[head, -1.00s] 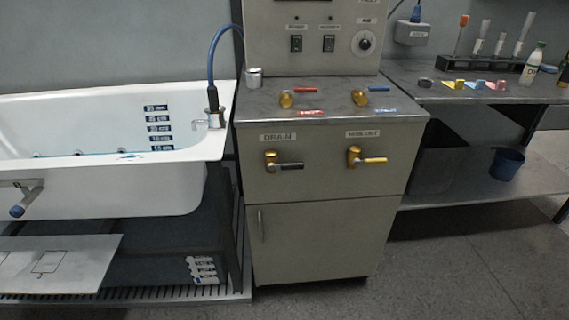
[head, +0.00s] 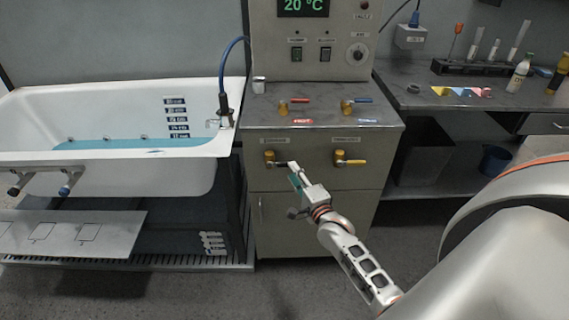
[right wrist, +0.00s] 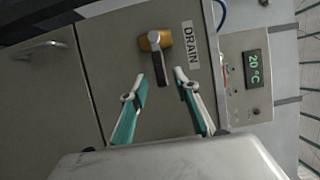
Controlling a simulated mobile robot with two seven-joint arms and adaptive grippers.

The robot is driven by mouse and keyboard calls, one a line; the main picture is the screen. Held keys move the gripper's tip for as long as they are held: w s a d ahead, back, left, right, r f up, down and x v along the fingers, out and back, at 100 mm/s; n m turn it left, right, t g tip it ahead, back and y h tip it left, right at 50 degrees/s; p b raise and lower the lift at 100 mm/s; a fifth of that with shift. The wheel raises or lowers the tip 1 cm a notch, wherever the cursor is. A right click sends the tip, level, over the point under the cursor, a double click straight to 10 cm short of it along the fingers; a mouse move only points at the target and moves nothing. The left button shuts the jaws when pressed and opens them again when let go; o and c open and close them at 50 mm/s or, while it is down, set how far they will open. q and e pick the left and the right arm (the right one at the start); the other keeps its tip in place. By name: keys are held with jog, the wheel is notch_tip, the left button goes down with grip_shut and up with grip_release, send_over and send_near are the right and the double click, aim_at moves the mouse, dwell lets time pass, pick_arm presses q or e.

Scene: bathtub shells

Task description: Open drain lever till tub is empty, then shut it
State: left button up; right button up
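The drain lever has a brass body (head: 269,157) and a dark handle pointing right on the front of the grey cabinet. In the right wrist view the lever (right wrist: 160,70) is below the DRAIN label (right wrist: 190,44) as mounted. My right gripper (head: 294,172) is at the handle's free end; in the wrist view its fingers (right wrist: 160,76) are apart, one on each side of the handle, with gaps showing. Whether the handle is fully between the tips is unclear. The white tub (head: 208,150) holds blue water (head: 110,146) near the lower depth labels. My left gripper is out of view.
A second brass lever with a yellow handle (head: 350,161) sits right of the drain lever. Red (head: 294,101) and blue (head: 357,101) taps stand on the cabinet top. The panel display (head: 303,6) reads 20 °C. A side bench (head: 420,100) holds tubes and bottles.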

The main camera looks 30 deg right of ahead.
aim_at(281, 165)
jog(key=shift+w+d+b, duration=0.2)
jog(key=shift+w, duration=1.2)
jog(key=shift+w+d+b, duration=0.15)
jog(key=shift+w+d, duration=0.05)
jog(key=shift+w, duration=1.15)
grip_shut()
